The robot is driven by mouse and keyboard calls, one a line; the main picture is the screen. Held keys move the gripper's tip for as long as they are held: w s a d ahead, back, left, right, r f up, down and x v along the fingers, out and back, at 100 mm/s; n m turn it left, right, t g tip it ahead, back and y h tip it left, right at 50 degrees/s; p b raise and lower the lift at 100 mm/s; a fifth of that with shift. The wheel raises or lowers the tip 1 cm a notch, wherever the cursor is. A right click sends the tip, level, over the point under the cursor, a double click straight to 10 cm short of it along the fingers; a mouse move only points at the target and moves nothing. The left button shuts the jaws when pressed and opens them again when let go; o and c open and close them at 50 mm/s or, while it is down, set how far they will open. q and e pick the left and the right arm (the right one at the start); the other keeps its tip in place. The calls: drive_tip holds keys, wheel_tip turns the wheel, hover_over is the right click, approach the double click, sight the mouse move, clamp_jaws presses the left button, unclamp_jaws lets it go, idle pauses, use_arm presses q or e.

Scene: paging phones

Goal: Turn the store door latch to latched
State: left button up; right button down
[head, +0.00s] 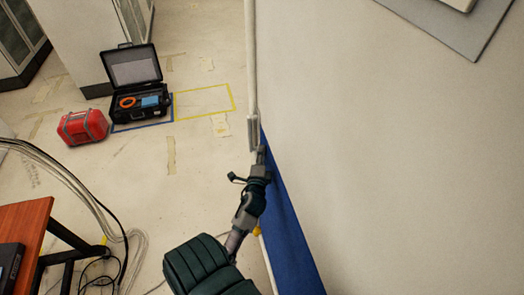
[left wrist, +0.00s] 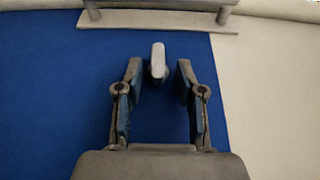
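A pale grey latch lever (left wrist: 158,62) stands out from a blue door face (left wrist: 60,90) in the left wrist view. My left gripper (left wrist: 159,72) is open, with one finger on each side of the lever and visible gaps between. In the head view my left gripper (head: 261,156) is at the narrow blue face (head: 292,235) beside the white wall, just below a grey metal piece (head: 252,132). The lever cannot be made out there. My right gripper is not in view.
A grey bar on a plate (left wrist: 165,29) runs above the lever. A large white wall (head: 420,150) fills the right side. On the floor at left are a red case (head: 83,127) and an open black case (head: 136,85). A wooden table (head: 22,228) and loose cables are lower left.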

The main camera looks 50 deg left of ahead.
use_arm(q)
drive_tip(key=shift+a, duration=0.5)
drive_tip(key=shift+c, duration=0.4)
drive_tip(key=shift+a+f, duration=0.2)
drive_tip(key=c, duration=0.4)
drive_tip(key=shift+a+f, duration=0.1)
drive_tip(key=shift+a, duration=0.05)
clamp_jaws()
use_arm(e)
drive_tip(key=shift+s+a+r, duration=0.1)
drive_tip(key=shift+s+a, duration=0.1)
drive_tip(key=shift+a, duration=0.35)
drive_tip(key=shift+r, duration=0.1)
